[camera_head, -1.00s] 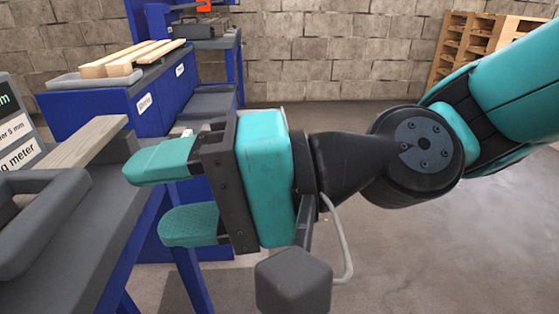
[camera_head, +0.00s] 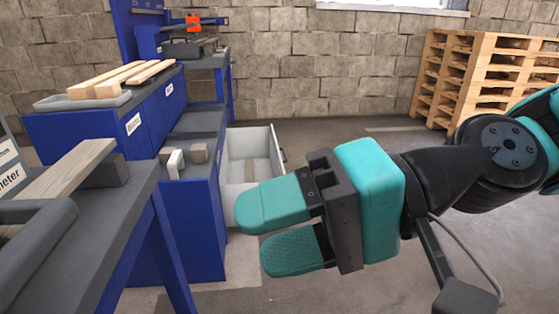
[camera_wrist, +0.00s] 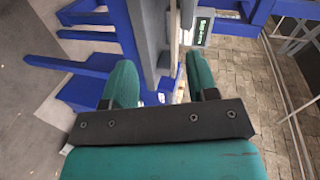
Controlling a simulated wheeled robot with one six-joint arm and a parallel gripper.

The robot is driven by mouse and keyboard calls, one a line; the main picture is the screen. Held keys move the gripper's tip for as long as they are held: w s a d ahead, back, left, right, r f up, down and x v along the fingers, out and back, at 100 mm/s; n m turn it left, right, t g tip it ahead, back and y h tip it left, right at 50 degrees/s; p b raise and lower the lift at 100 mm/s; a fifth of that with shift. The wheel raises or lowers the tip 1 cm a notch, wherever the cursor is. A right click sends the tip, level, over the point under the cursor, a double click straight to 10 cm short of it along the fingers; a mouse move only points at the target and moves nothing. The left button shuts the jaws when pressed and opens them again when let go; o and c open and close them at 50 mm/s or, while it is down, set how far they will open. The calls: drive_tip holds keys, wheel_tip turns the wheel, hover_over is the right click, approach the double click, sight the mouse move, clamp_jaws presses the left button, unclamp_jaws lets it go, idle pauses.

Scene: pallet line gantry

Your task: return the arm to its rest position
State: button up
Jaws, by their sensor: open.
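My gripper (camera_head: 284,228) is in the middle of the head view, with two teal fingers pointing left. The fingers stand apart with nothing between them. It hangs in the air to the right of the grey-topped blue bench (camera_head: 125,215), clear of it, and partly covers an open white drawer (camera_head: 262,148). In the wrist view the two teal fingers (camera_wrist: 160,85) are also apart and empty, with blue bench legs and a grey bench edge beyond them.
A wooden plank (camera_head: 65,170) lies on the near bench. Several boards (camera_head: 125,78) lie in a tray on a blue cabinet behind. Small blocks (camera_head: 185,158) sit on a lower top. Stacked pallets (camera_head: 475,75) stand at back right. Open floor (camera_head: 345,140) lies between.

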drive_tip(key=w+d+f+n+t+h, duration=0.1)
drive_tip(key=d+f+n+t+h, duration=0.1)
drive_tip(key=d+f+h, duration=0.45)
drive_tip(key=d+f+n+t+h, duration=0.1)
drive_tip(key=d+f+h, duration=0.15)
drive_tip(key=d, duration=0.75)
wheel_tip(320, 180, up, 31)
drive_tip(key=h+p, duration=0.1)
drive_tip(key=p, duration=2.8)
drive_tip(key=shift+d+f+p, duration=0.2)
drive_tip(key=shift+d+p, duration=0.05)
drive_tip(key=shift+p, duration=0.15)
drive_tip(key=shift+c, duration=0.9)
drive_tip(key=shift+a+n, duration=0.15)
drive_tip(key=shift+n, duration=0.15)
